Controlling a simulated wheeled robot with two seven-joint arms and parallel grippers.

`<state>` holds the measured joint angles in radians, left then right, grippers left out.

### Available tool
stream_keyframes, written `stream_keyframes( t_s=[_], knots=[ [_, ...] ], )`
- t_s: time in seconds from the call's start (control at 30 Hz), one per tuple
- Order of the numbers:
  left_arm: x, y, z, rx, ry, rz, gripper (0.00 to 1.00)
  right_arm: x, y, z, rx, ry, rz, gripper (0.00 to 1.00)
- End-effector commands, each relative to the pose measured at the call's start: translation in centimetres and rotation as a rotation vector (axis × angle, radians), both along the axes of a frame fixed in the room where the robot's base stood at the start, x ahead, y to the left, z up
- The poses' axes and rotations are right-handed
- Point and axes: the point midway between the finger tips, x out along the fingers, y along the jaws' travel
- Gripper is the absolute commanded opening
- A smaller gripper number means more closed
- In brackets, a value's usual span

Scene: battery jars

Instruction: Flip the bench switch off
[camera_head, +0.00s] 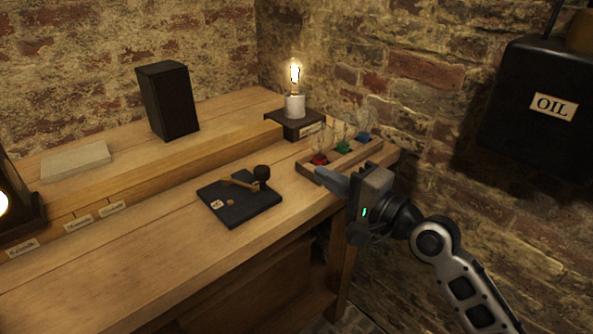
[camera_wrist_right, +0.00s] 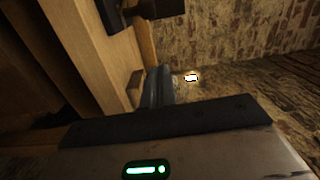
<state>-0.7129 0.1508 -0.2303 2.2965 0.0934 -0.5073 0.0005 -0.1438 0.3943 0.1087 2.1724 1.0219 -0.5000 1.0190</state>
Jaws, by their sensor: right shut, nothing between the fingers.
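A dark square slab (camera_head: 240,208) lies on the bench top and looks like the bench switch. A brass-coloured lever (camera_head: 241,183) with a round black knob (camera_head: 262,172) is on its far part. A pale tag and a small copper-coloured stud show on its near left part. My right gripper (camera_head: 320,174) is shut and empty, to the right of the slab and apart from it, by the bench's right end. Its fingers also show in the wrist view (camera_wrist_right: 158,84). The bulb (camera_head: 295,75) on a white holder glows. My left gripper is out of view.
A wooden tray (camera_head: 309,178) with red, green and blue items lies close behind my right gripper. A black box (camera_head: 168,102) and a pale slab (camera_head: 76,162) stand on the raised shelf. A black OIL tank (camera_head: 530,130) hangs at right. The front bench top is clear.

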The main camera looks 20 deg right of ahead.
Motion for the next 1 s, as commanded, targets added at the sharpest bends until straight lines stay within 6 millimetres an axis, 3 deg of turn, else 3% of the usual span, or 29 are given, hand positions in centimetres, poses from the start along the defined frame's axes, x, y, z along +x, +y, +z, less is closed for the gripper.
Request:
stream_keyframes(
  t_s=[0.53, 0.73, 1.0],
  knots=[
    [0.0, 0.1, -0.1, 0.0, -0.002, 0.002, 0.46, 8.8, 3.9, 0.2, 0.0, -0.002, 0.001, 0.0],
    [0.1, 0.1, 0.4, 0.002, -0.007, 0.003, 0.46, 6.9, 5.9, 0.0, 0.001, 0.002, 0.001, 0.0],
    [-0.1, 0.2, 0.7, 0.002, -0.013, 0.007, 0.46, 5.9, 6.8, -0.1, -0.001, 0.001, 0.0, 0.0]
  ],
)
